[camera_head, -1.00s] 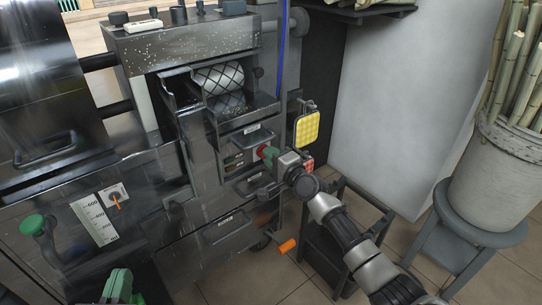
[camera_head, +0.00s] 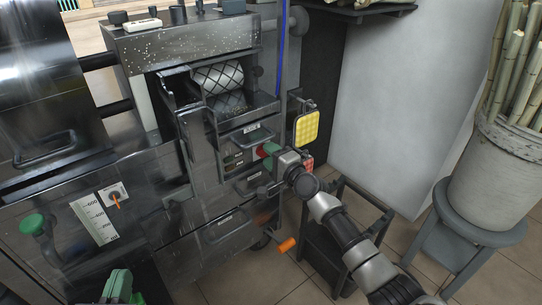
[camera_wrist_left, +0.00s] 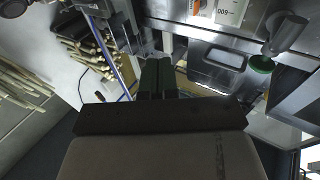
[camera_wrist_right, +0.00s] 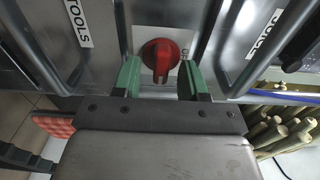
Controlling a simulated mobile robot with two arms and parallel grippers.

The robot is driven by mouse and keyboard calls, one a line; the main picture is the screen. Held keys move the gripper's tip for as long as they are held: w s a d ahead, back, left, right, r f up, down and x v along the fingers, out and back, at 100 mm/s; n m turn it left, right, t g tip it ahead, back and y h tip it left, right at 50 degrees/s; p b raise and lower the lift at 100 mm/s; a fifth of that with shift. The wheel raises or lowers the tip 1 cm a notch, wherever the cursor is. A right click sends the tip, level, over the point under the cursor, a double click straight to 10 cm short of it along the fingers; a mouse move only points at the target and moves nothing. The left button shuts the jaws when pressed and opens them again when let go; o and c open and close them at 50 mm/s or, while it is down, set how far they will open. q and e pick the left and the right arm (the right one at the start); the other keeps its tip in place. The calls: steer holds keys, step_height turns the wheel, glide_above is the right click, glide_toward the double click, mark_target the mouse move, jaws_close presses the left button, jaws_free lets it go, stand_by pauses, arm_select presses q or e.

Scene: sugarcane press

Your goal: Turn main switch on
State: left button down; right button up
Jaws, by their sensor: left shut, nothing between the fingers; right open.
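The main switch is a red rotary knob (camera_wrist_right: 160,55) on the grey metal panel. In the head view the red knob (camera_head: 264,151) is partly hidden by my right gripper (camera_head: 272,154). In the right wrist view my right gripper (camera_wrist_right: 160,72) is open. Its green fingertips are on either side of the knob, with visible gaps on both sides. The knob's grip bar points down toward the gripper. My left gripper (camera_head: 118,287) is low at the left in the head view, away from the switch. In the left wrist view (camera_wrist_left: 157,75) its fingers are together and empty.
Labelled drawers with bar handles (camera_wrist_right: 80,22) flank the knob. A yellow pad (camera_head: 307,127) hangs just right of my right gripper. A dark stool (camera_head: 335,240) stands below the right arm. A bucket of cane (camera_head: 492,170) stands on a stand at the right.

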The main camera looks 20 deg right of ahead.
arm_select(q)
steer(key=s+a+f+g+y+p, duration=0.2)
steer(key=s+f+g, duration=0.1)
steer(key=f+g, duration=0.3)
steer(key=shift+s+f+g+p, duration=0.2)
steer(key=shift+f+g+p, duration=0.2)
steer(key=shift+f, duration=0.3)
arm_select(e)
steer(key=v, duration=1)
steer(key=shift+s, duration=0.4)
arm_select(q)
steer(key=shift+a, duration=0.1)
arm_select(e)
steer(key=shift+d, duration=0.15)
